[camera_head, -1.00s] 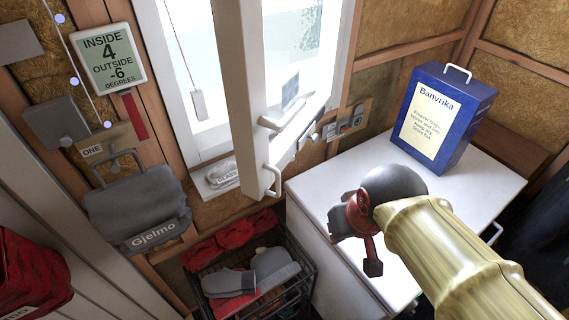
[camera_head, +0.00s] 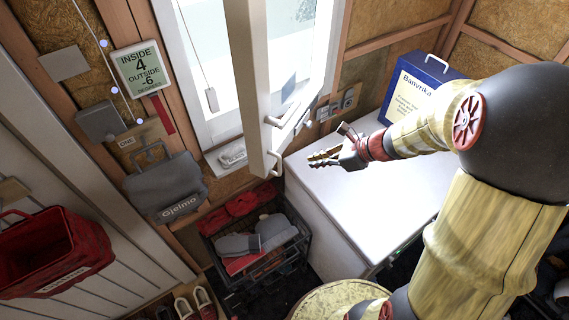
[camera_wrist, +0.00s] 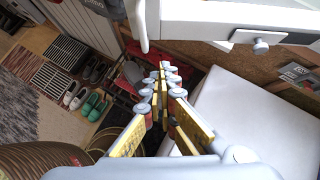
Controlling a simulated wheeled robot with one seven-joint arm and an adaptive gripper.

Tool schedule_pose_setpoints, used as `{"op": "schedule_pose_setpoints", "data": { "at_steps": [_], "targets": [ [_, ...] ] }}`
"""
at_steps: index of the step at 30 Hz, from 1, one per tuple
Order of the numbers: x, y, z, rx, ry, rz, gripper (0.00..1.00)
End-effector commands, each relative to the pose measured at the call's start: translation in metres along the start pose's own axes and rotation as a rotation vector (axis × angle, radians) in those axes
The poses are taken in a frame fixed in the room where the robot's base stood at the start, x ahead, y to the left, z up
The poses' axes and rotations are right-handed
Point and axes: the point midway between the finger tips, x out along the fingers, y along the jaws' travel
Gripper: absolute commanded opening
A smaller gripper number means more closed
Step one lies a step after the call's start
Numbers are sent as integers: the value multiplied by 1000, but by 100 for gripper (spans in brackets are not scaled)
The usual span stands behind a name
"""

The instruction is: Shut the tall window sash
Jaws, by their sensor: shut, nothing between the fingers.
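The tall white window sash (camera_head: 247,90) stands swung open into the room, away from its frame (camera_head: 182,70). A lever handle (camera_head: 283,116) sits on its face, and a white pull handle (camera_head: 273,163) is at its lower free corner. My gripper (camera_head: 312,159) is shut and empty, to the right of the pull handle and apart from it in the head view. In the wrist view, the fingers (camera_wrist: 163,75) point toward the sash's lower edge (camera_wrist: 215,22), which crosses the top; a white bar, apparently the pull handle (camera_wrist: 140,25), hangs near the fingertips.
A white cabinet (camera_head: 385,205) lies beneath my arm, with a blue Banvrika box (camera_head: 437,68) on it. A black crate of gloves (camera_head: 270,270) stands below the sash. A glasses case (camera_head: 232,156) lies on the sill. A grey Gjelmo bag (camera_head: 165,190) hangs left.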

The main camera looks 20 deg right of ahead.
Motion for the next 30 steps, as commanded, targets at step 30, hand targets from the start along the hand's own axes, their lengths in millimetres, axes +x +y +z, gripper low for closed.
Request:
{"op": "schedule_pose_setpoints", "data": {
  "at_steps": [30],
  "targets": [
    [124,1,24,55,3,3,0]
  ]
}}
